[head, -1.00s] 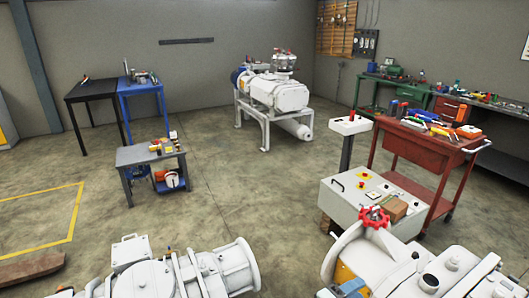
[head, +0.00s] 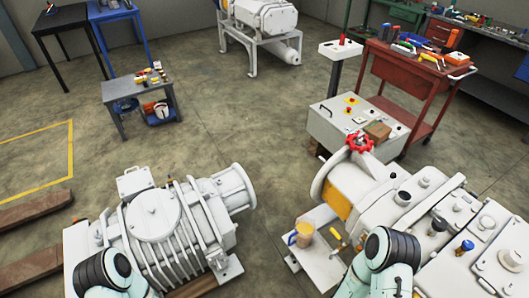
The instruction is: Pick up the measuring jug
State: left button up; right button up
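The measuring jug (head: 302,234) appears to be the small clear vessel with amber contents and a blue handle on its left. It stands upright on a light plate (head: 322,268) beside the large white machine at the right. Parts of both my arms show at the bottom edge, one at the left and one right of the jug. Neither gripper's fingers are in view, so their distance from the jug cannot be told.
A small yellow-handled item (head: 337,234) lies beside the jug. The white pump (head: 160,225) stands at lower left, and the white machine (head: 430,215) with a red handwheel (head: 360,142) fills the right. A control box (head: 345,122) and red cart (head: 415,72) stand behind. Floor between the machines is clear.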

aim_at(305, 226)
jog(key=z, duration=12.5)
